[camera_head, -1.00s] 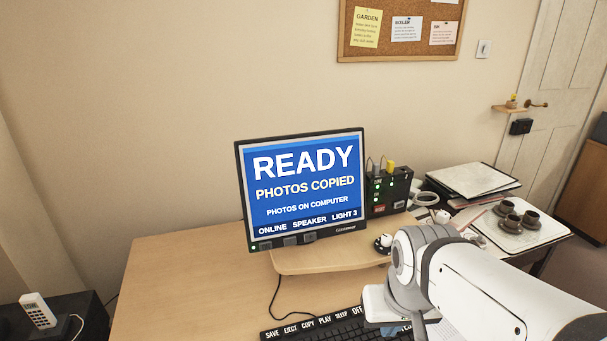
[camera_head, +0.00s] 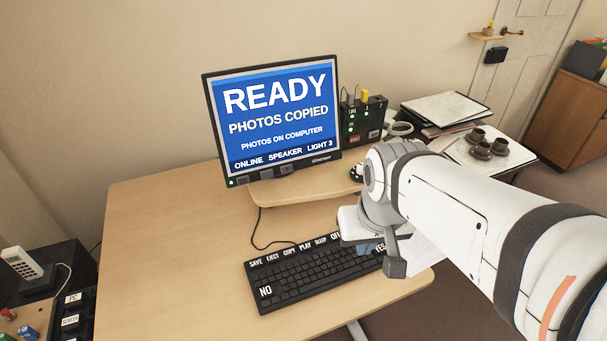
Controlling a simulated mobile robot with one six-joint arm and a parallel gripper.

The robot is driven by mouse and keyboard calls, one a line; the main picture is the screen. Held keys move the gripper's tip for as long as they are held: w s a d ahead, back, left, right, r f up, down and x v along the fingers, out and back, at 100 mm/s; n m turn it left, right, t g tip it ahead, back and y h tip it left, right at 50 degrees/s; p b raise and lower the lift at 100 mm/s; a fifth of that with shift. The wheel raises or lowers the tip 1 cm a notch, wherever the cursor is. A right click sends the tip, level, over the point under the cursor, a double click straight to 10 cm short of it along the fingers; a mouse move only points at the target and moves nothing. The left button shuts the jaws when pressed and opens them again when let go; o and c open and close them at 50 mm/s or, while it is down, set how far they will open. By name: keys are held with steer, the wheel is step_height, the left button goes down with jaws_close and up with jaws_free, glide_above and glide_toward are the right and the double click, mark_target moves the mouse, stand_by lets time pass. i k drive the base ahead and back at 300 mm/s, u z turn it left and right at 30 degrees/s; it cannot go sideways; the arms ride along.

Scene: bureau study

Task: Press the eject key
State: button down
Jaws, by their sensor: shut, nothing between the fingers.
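The black keyboard (camera_head: 315,277) lies on the desk below the monitor. Its back row carries white labels: SAVE, EJECT, COPY, PLAY, SLEEP and a partly covered one. The EJECT key (camera_head: 273,258) is second from the left and unobstructed. A large NO key is at the left end and a YES key at the right end, partly behind my arm. My gripper (camera_head: 396,266) hangs over the keyboard's right end, shut and empty, well to the right of the EJECT key. My arm partly hides the hand.
The monitor (camera_head: 275,120) reads READY, PHOTOS COPIED, PHOTOS ON COMPUTER. A black box (camera_head: 363,122) with green lights stands right of it. Cups (camera_head: 480,146) stand on a tray at the right. The desk's left part (camera_head: 165,250) is bare.

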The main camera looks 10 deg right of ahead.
mark_target(274, 257)
steer(key=z, duration=0.1)
steer(key=k, duration=0.45)
steer(key=u, duration=0.4)
steer(key=i, duration=0.45)
steer(key=u, duration=0.75)
steer(key=k, duration=0.55)
steer(key=z, duration=0.35)
steer(key=i, duration=0.5)
